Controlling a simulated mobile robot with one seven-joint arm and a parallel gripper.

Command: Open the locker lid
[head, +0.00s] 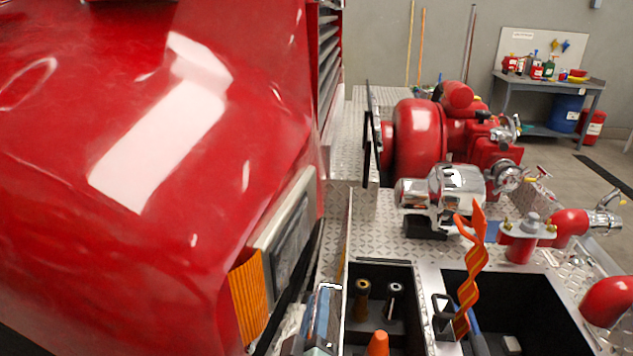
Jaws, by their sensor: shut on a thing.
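The locker (421,299) is set in the diamond-plate deck at the bottom centre, and I see into its dark inside. A thin upright metal panel (346,225) runs along its left side, nearly edge-on. It looks like the locker lid standing raised, but I cannot tell its exact angle. Two black nozzle-like pieces (363,297) and an orange cone (378,343) are in this compartment. I cannot make out my gripper or what it holds. A small shiny bluish part (321,320) at the bottom edge, left of the locker, is too cut off to identify.
The red truck hood (110,190) fills the left. A second open compartment (525,300) lies right, with a wavy orange strip (468,275) rising at its left side. The red pump (425,135) and chrome motor (455,190) stand behind. A workbench (548,83) is at the back right.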

